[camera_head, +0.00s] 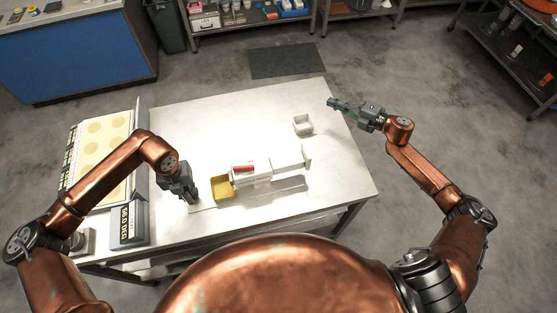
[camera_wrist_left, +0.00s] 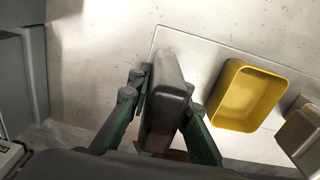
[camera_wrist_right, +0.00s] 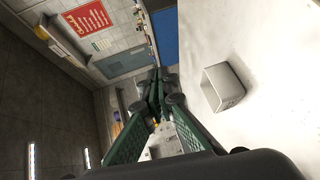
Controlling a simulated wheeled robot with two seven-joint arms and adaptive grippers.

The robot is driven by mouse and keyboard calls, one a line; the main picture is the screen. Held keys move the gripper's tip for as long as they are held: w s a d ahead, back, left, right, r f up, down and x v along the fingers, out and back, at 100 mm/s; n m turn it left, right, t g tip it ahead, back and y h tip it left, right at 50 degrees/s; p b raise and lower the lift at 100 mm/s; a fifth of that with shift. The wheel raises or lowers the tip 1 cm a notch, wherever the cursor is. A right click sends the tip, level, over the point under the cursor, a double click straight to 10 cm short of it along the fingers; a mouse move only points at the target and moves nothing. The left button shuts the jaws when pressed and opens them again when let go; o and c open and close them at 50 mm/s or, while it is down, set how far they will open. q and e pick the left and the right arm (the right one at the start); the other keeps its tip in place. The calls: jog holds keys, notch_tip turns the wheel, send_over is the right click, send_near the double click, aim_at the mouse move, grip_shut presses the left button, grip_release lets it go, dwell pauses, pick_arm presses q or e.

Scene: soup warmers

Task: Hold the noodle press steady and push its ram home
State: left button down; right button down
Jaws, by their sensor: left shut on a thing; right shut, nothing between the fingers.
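The noodle press (camera_head: 252,180) lies along the middle of the table, a pale body with a red patch on top. Its ram (camera_head: 288,161) sticks out to the right and ends in an upright plate (camera_head: 307,157). A yellow tray (camera_head: 222,188) sits at the press's left end; it also shows in the left wrist view (camera_wrist_left: 246,96). My left gripper (camera_head: 193,197) is left of the tray, shut on a dark upright grip (camera_wrist_left: 166,100) by the base plate's end. My right gripper (camera_head: 331,102) is shut and empty, above the table's far right edge, away from the ram.
A small white open box (camera_head: 303,125) stands behind the ram; it also shows in the right wrist view (camera_wrist_right: 222,88). A flat unit with round discs (camera_head: 100,145) and a dark labelled device (camera_head: 130,222) occupy the table's left side. The table (camera_head: 345,180) is clear at right.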

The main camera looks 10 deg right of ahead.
jog(key=s+a+r+n+g+y, duration=0.1)
jog(key=s+a+r+n+g, duration=0.45)
jog(key=a+n, duration=0.45)
jog(key=s+a+r+n+g+y, duration=0.2)
jog(key=s+a+r+n+g, duration=0.45)
jog(key=a, duration=0.45)
jog(key=s+n+h, duration=0.7)
jog(key=n, duration=0.2)
jog(key=d+r+n+t+h, duration=0.25)
jog(key=d+h, duration=0.35)
jog(key=d, duration=0.3)
notch_tip(320, 180, down, 12)
jog(key=shift+a+n+g, duration=0.35)
jog(key=shift+n+g, duration=0.05)
jog(key=shift+g, duration=0.05)
